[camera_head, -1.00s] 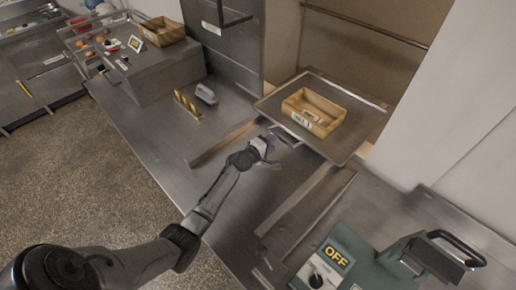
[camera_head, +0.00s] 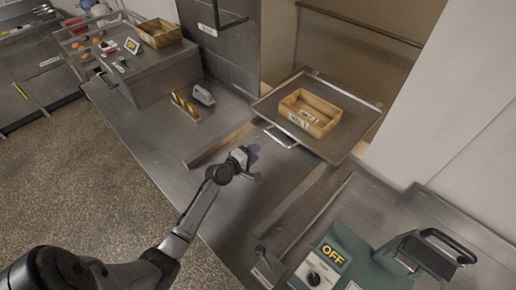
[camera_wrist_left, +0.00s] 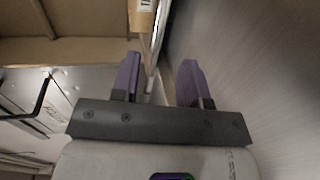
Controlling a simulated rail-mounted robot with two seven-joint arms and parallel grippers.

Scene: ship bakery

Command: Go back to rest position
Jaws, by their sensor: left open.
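My left gripper (camera_head: 251,160) is over the steel counter (camera_head: 140,133), in front of the tray that bears a wooden box. In the left wrist view its two purple fingers (camera_wrist_left: 160,80) stand apart with nothing between them. The tray's handle bar (camera_head: 282,136) is just beyond the gripper and apart from it in the head view. My right gripper is in neither view.
A wooden box (camera_head: 309,113) sits on the raised metal tray (camera_head: 263,108). A green machine marked OFF (camera_head: 375,262) stands at the lower right. A grey-handled tool (camera_head: 203,95) and a golden rack (camera_head: 186,106) are on the counter. A stepped steel block (camera_head: 165,78) stands at the back left.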

